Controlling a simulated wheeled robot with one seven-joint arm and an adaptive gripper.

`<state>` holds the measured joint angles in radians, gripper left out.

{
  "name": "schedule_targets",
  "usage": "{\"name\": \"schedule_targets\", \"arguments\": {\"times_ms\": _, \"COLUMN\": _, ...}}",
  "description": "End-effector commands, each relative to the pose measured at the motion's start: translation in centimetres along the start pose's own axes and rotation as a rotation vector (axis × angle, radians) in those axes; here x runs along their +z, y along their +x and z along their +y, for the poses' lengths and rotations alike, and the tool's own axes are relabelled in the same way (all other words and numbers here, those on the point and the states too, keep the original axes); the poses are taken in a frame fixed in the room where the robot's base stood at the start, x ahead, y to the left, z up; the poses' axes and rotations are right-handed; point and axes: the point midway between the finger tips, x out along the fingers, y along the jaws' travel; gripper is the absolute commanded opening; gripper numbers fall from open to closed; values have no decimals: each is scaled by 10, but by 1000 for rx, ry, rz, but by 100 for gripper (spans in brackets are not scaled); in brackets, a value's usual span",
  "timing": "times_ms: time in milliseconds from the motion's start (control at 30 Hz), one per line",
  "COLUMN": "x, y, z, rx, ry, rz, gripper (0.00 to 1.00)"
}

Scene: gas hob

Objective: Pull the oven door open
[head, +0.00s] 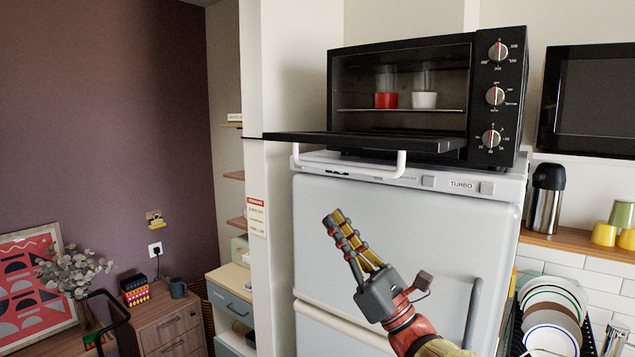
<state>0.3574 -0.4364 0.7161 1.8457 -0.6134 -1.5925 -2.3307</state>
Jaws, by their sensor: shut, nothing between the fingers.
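The oven (504,100) is a black toaster oven on top of a white fridge. Its door (345,140) is folded down and lies about level, sticking out in front. The white handle (400,165) hangs along the door's front edge. Inside, a red cup (386,100) and a white cup (424,100) stand on a wire rack. My gripper (334,218) is below the door, in front of the fridge front, pointing up and left. Its fingers are together with nothing in them, apart from the handle.
The white fridge (400,220) fills the space behind my arm, with a grey vertical handle (472,313) at right. A dish rack with plates (552,318) and a flask (545,198) stand to the right. A wall edge (285,90) is at left.

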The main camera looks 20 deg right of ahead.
Motion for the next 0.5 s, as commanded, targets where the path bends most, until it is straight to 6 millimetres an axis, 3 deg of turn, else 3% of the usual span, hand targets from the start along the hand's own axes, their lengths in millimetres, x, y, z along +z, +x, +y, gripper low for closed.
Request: {"name": "schedule_targets", "arguments": {"times_ms": 500, "x": 1, "y": 92, "z": 1, "rx": 4, "ry": 4, "rz": -1, "gripper": 0}}
